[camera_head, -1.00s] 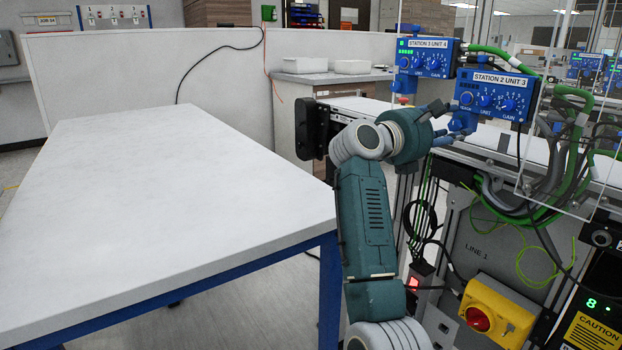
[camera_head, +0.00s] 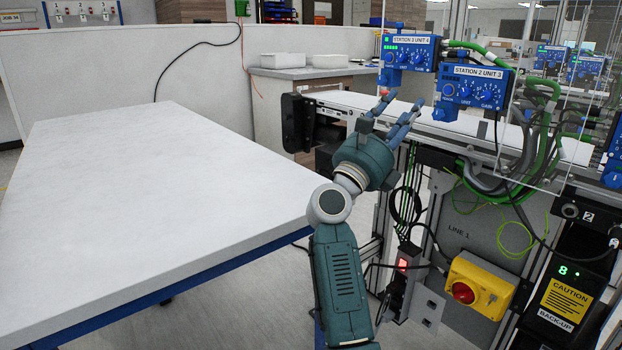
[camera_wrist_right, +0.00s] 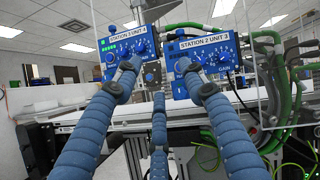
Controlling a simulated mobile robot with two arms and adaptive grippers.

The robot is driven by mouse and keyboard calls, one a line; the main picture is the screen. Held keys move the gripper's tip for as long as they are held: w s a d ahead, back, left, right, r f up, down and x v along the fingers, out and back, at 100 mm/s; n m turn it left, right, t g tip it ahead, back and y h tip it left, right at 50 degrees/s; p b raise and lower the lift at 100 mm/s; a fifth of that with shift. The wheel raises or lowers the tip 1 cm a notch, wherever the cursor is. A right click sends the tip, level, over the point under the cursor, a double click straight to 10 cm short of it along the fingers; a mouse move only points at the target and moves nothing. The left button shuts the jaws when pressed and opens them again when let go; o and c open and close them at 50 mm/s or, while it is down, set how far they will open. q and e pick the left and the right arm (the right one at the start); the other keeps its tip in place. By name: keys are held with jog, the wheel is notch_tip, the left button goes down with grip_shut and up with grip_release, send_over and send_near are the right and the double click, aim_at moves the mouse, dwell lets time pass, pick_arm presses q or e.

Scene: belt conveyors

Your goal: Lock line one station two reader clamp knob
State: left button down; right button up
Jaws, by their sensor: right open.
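The blue reader box labelled STATION 2 UNIT 3 (camera_head: 482,88) stands over the line 1 conveyor and has several dials on its front. A blue mount (camera_head: 445,112) hangs under its left end; I cannot tell its clamp knob apart or how it is turned. My right gripper (camera_head: 402,105) is open and empty, its blue fingers raised to the left of this mount and apart from it. In the right wrist view the same reader (camera_wrist_right: 207,62) is partly covered by the right-hand finger. My left gripper is not in view.
A second blue reader (camera_head: 408,52) marked UNIT 4 stands behind to the left. Green and grey cables (camera_head: 540,120) and a clear panel are on the right. A yellow box with a red button (camera_head: 480,287) is below. A bare white table (camera_head: 160,210) fills the left.

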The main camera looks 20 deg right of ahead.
jog(key=a+f+n+t+y, duration=0.6)
jog(key=a+n+y, duration=0.3)
jog(key=n, duration=0.6)
jog(key=a+f+n+t+y, duration=0.5)
jog(key=a+n+y, duration=0.5)
jog(key=n, duration=0.5)
jog(key=shift+w+f+t+y, duration=0.3)
jog(key=shift+f+t+y, duration=0.1)
jog(key=shift+f+y, duration=0.6)
jog(key=shift+r, duration=0.15)
